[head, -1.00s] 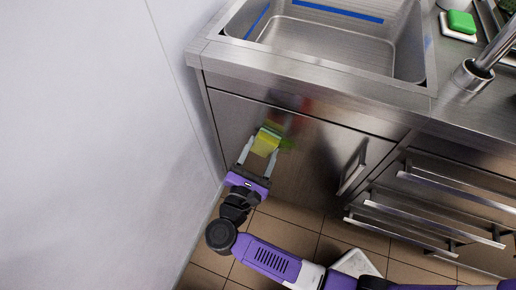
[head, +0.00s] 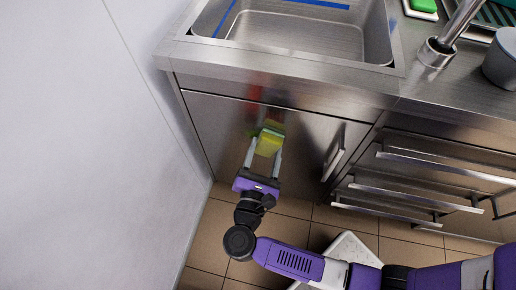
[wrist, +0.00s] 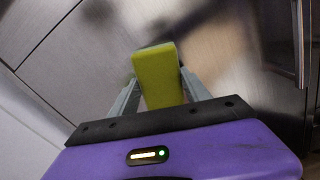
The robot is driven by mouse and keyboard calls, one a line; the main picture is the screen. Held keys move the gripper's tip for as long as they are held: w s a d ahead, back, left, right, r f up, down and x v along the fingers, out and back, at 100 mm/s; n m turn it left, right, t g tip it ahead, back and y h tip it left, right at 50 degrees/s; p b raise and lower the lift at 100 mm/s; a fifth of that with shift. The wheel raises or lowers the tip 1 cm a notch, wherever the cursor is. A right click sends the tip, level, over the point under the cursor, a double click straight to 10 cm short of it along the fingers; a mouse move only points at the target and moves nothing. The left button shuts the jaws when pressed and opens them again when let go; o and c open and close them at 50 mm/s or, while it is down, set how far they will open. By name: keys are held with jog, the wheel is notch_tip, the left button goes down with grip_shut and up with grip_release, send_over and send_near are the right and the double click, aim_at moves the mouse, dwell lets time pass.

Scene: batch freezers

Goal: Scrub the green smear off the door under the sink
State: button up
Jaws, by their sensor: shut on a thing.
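My gripper (head: 265,160) is shut on a yellow-green sponge (head: 268,144) in front of the steel door (head: 220,125) under the sink. The sponge also shows in the wrist view (wrist: 158,75), between my two grey fingers. Its far end is at the door face; I cannot tell how firmly it touches. A small bit of the green smear (head: 253,132) shows at the left of the sponge's far end in the head view. The rest of that patch is hidden behind the sponge.
The door's bar handle (head: 334,152) stands out to the right, with drawer handles (head: 430,160) beyond it. A white wall (head: 90,150) is close on the left. The sink (head: 290,35) is above; a white object (head: 348,250) is on the tiled floor.

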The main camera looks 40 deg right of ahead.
jog(key=s+d, duration=0.2)
jog(key=s, duration=0.1)
jog(key=shift+s+d+b, duration=0.1)
jog(key=shift+d+b, duration=0.2)
jog(key=shift+b, duration=0.05)
jog(key=w+a+b, duration=0.4)
jog(key=w+a, duration=0.1)
jog(key=w, duration=0.1)
dwell(1.0)
jog(key=shift+w+a+b, duration=0.5)
jog(key=shift+w+b, duration=0.25)
jog(key=shift+w, duration=0.05)
jog(key=shift+w+a+b, duration=0.45)
jog(key=shift+w+b, duration=0.25)
jog(key=shift+w, duration=0.1)
jog(key=shift+s+r, duration=0.1)
